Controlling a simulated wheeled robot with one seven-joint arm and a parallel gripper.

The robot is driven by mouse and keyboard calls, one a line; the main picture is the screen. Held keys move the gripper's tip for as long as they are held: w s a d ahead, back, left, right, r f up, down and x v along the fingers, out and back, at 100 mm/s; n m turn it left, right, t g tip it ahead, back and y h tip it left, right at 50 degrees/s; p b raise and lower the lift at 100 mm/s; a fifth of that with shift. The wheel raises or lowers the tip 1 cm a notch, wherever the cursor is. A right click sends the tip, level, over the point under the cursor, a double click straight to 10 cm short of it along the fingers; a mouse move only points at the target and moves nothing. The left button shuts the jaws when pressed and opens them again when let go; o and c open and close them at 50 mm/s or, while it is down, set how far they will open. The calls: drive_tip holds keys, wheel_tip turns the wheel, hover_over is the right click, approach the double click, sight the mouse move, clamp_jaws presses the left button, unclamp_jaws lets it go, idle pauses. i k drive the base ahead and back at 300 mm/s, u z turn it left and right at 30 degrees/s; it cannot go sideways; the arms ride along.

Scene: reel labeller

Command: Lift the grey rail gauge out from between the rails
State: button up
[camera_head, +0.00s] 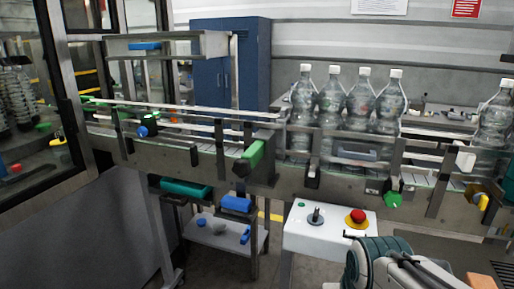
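A grey block-like piece (354,151) shows between the conveyor's guide rails, at the foot of several clear bottles. It looks like the rail gauge, but it is small and partly covered by the front rail (350,163), so I cannot be sure. My arm, white with a teal ring, shows at the bottom right, in front of the conveyor and well below the rails. I cannot make out any gripper fingers.
Several white-capped bottles (361,100) stand on the conveyor behind the grey piece; another bottle (494,117) stands at the far right. A white control box with a red button (357,216) stands below the conveyor. Green (393,200) and yellow (483,201) knobs stick out in front.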

sight(282, 136)
drive_tip(key=u, duration=2.1)
drive_tip(key=i, duration=1.2)
drive_tip(key=z, duration=1.55)
